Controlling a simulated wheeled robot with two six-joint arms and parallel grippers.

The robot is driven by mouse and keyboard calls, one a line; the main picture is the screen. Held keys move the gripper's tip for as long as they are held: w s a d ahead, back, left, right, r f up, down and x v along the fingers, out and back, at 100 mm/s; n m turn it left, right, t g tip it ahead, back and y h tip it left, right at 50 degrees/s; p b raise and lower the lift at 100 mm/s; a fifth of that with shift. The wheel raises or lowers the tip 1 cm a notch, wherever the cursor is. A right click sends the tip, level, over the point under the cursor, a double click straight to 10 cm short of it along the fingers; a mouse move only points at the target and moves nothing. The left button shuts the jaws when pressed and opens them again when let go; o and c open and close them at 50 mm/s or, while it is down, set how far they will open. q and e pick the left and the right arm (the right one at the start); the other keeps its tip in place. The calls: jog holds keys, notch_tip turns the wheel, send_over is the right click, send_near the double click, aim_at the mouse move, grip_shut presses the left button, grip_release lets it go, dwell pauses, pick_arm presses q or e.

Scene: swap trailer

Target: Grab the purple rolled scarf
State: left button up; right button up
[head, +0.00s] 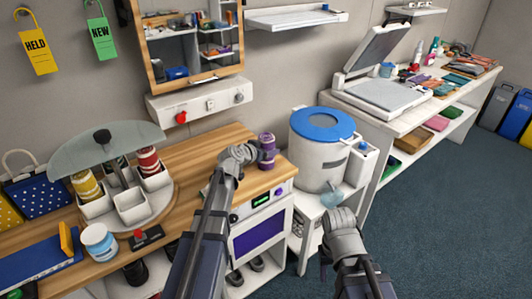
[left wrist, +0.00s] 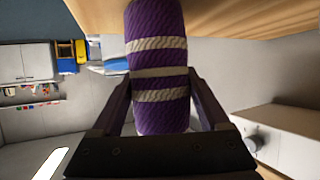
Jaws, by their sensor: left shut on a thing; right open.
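The purple rolled scarf (head: 267,152) has pale stripes and stands upright at the right end of the wooden counter (head: 205,160). My left gripper (head: 262,153) is shut on it. In the left wrist view the scarf (left wrist: 158,55) sits between the two dark fingers (left wrist: 160,100), its far end by the wooden surface. I cannot tell whether it touches the counter. My right gripper (head: 326,258) is open and empty, low in front of the white bin; its fingers are mostly hidden.
A carousel (head: 140,210) with white cups holding rolled scarves stands at left on the counter. A white bin with a blue lid (head: 322,124) stands just right of the scarf. A white bench with a flat press (head: 385,95) is further right. Blue floor (head: 450,190) is free.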

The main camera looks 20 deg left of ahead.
aim_at(266, 136)
pick_arm(q)
jog(key=shift+c, duration=1.4)
notch_tip(266, 136, up, 10)
jog(key=p, duration=1)
